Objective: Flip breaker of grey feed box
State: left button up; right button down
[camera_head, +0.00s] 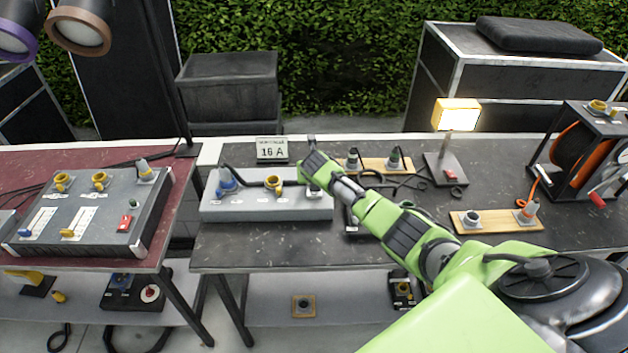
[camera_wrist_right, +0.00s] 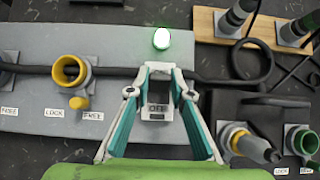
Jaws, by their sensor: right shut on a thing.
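The light grey feed box (camera_head: 225,208) sits on the middle table; in the wrist view its top (camera_wrist_right: 110,45) carries a yellow socket and a breaker (camera_wrist_right: 157,112) with an OFF label. A lamp (camera_wrist_right: 161,39) beside the breaker glows green. My right gripper (camera_wrist_right: 163,71) is over the breaker, shut on its lever between the fingertips. The fingers mostly hide the lever, so its exact position is unclear. In the head view my right arm covers that end of the box. My left gripper is not in view.
A black cable (camera_wrist_right: 215,80) runs beside the breaker. A wooden board with plugs (camera_wrist_right: 207,22) and a dark box with a connector (camera_wrist_right: 250,148) lie to the right. A second grey panel (camera_head: 85,215) stands on the red table. A lit floodlight (camera_head: 456,114) stands further right.

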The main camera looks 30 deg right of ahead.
jog(key=shift+w+d+g, duration=0.15)
jog(key=shift+w+g, duration=0.05)
jog(key=shift+g, duration=0.2)
jog(key=shift+y, duration=0.4)
jog(key=c, duration=1.8)
grip_release()
jog(key=shift+r, duration=0.1)
jog(key=v, duration=1.1)
jog(key=shift+s+r, duration=0.1)
jog(key=shift+r, duration=0.2)
